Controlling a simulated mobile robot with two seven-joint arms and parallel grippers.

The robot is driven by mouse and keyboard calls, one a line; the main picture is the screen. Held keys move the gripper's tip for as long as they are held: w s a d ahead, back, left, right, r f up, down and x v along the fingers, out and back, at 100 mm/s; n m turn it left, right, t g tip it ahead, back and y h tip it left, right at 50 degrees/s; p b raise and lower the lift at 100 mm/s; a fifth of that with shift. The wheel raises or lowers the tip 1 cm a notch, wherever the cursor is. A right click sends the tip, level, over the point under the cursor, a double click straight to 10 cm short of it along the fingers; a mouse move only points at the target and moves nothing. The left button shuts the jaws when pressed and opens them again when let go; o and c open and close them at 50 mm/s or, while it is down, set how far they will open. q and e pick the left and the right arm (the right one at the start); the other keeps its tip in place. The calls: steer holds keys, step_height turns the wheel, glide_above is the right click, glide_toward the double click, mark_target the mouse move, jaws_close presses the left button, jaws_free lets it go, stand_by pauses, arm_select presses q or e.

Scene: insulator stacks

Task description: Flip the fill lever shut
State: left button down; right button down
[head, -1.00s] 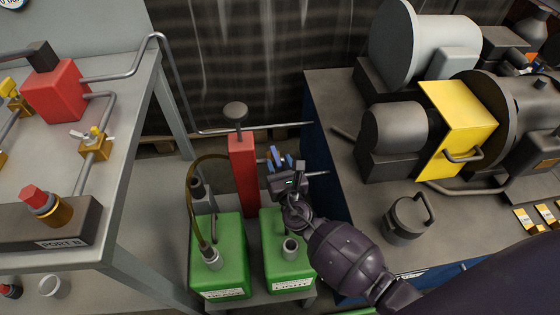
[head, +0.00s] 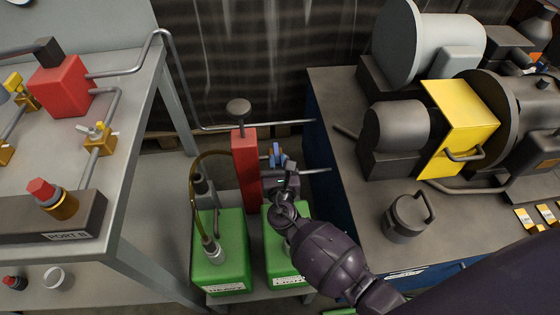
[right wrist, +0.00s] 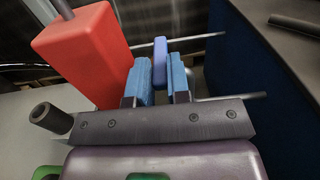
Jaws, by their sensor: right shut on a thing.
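The fill lever, a periwinkle-blue handle (right wrist: 160,60), stands up between the fingertips of my right gripper in the right wrist view, by a thin grey pipe (right wrist: 205,37). My right gripper (right wrist: 163,78) has light-blue fingers, one on each side of the handle, and is shut on it. In the head view my right gripper (head: 277,158) is just right of the red pump post (head: 245,165), above the right green can (head: 285,265). The lever's pivot is hidden behind the gripper. My left gripper is not seen.
A second green can (head: 222,262) with a hose stands to the left. A bench (head: 345,90) with a yellow-guarded machine (head: 458,125) is close on the right. A grey table (head: 135,110) with valves and pipes is at the left.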

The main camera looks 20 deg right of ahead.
steer(key=shift+r, duration=0.1)
steer(key=c, duration=1.1)
jaws_free()
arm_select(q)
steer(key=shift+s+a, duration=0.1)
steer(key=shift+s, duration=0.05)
arm_select(e)
steer(key=shift+s, duration=0.1)
